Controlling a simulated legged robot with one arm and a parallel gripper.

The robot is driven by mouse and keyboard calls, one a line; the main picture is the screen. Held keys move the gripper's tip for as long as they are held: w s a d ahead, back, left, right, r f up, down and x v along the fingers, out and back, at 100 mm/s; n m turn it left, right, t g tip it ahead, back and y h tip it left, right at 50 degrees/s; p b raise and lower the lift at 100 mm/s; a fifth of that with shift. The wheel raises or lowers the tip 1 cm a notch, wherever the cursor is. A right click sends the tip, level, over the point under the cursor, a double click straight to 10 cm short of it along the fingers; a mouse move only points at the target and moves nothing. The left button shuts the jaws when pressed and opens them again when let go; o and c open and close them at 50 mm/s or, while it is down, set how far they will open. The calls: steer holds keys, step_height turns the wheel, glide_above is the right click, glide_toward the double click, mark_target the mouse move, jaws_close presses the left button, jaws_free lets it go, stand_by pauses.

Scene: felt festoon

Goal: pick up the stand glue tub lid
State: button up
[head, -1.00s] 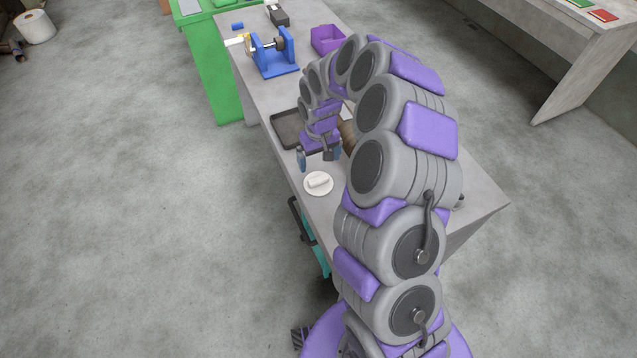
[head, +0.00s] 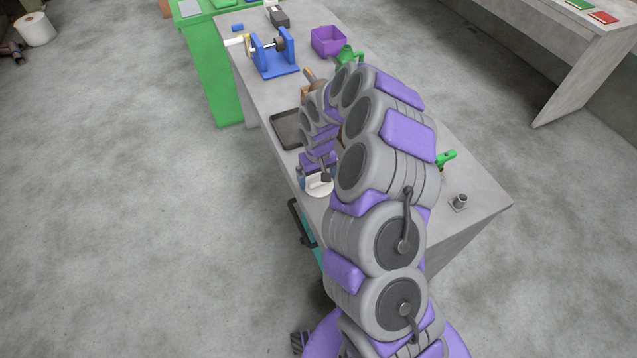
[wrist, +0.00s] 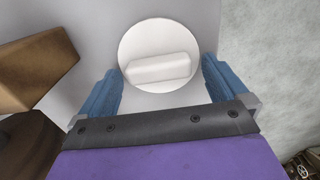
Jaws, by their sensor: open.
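The glue tub lid (head: 316,187) is a white round disc with a raised bar-shaped handle. It lies on the grey bench near its left edge. In the wrist view the lid (wrist: 137,50) shows whole, with its handle (wrist: 160,68) running almost sideways between the fingers. My gripper (wrist: 161,88) is open, one blue finger on each side of the handle and apart from it. In the head view my gripper (head: 318,172) is right at the lid and covers part of it.
A dark tray (head: 287,129) lies behind the lid. A brown block (wrist: 38,68) is left of my gripper in the wrist view. A blue stand (head: 275,62), a purple bin (head: 328,40) and a small metal fitting (head: 460,202) are also on the bench (head: 485,200).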

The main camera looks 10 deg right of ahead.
steer(key=shift+c, duration=0.5)
steer(key=c, duration=1)
